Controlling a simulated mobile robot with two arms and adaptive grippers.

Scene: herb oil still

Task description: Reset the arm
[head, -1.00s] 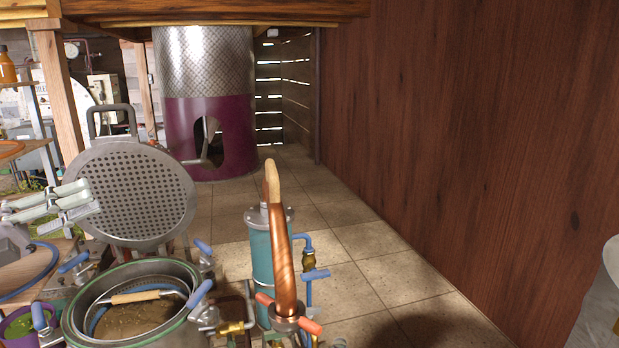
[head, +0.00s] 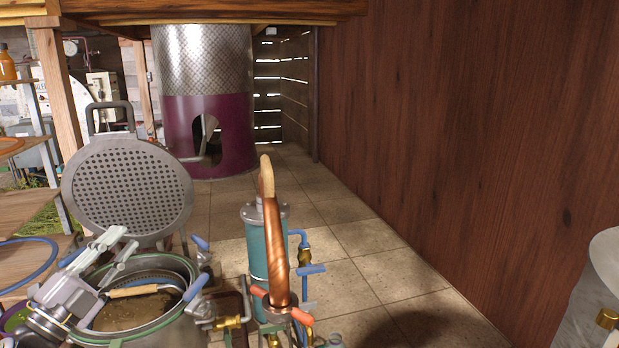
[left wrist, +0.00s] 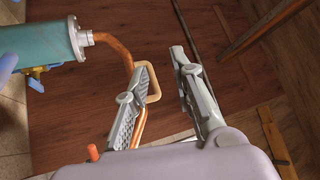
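My left gripper (head: 131,244) is over the left part of the open still pot (head: 190,270), in front of the perforated lid (head: 128,190). In the left wrist view its two grey fingers (left wrist: 159,64) are apart, with nothing held between them. Inside the pot is a basket with a wooden handle (head: 133,291) and brown contents. My right gripper is not in view.
A teal cylinder (head: 262,240) with a curved copper pipe (head: 274,240) stands right of the pot. It also shows in the left wrist view (left wrist: 40,45). A grey vessel (head: 595,290) is at the lower right. The tiled floor (head: 345,235) between is clear.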

